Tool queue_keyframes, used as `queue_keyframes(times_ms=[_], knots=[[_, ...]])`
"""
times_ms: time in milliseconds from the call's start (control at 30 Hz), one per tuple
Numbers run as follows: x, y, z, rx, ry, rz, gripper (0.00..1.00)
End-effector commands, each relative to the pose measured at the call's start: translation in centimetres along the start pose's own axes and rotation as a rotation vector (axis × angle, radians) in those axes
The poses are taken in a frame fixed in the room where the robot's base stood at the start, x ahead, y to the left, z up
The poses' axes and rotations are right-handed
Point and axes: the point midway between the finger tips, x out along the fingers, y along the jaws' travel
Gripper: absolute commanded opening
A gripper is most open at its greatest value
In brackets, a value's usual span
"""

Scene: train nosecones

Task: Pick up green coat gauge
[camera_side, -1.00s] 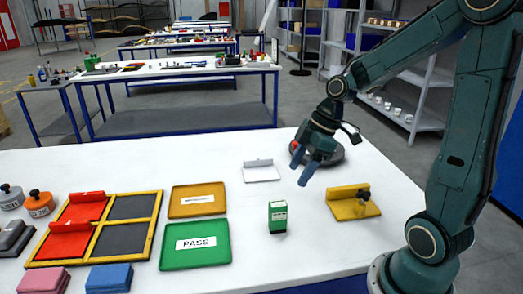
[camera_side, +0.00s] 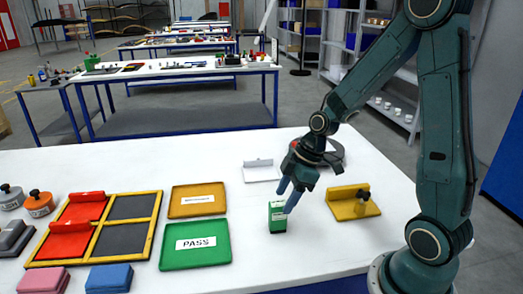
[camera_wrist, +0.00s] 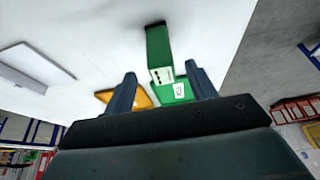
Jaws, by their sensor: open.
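The green coat gauge (camera_side: 277,216) is a small upright green block with a pale label, standing on the white table near its front edge. My gripper (camera_side: 288,203) is open, tilted down, with its fingertips just above and beside the gauge's upper right in the side view. In the wrist view the gauge (camera_wrist: 159,52) lies ahead of my two spread fingers (camera_wrist: 163,85), between their lines. No contact between fingers and gauge can be made out.
A green PASS tray (camera_side: 196,245) and an orange tray (camera_side: 197,200) lie left of the gauge. A yellow fixture (camera_side: 353,203) stands to the right, a white bracket (camera_side: 261,171) behind. A yellow-framed rack (camera_side: 100,228) with red blocks is further left.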

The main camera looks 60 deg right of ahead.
Motion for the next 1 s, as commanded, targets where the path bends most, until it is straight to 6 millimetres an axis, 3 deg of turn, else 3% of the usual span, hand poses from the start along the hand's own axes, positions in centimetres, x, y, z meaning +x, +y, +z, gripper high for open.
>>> queue_keyframes(times_ms=[233, 633, 1000], knots=[[0.9, -0.1, -0.1, 0.0, 0.0, -0.002, 0.56], [4.6, -0.2, -0.2, 0.001, -0.001, -0.003, 0.56], [5.2, -0.2, -0.2, 0.001, 0.0, 0.0, 0.56]])
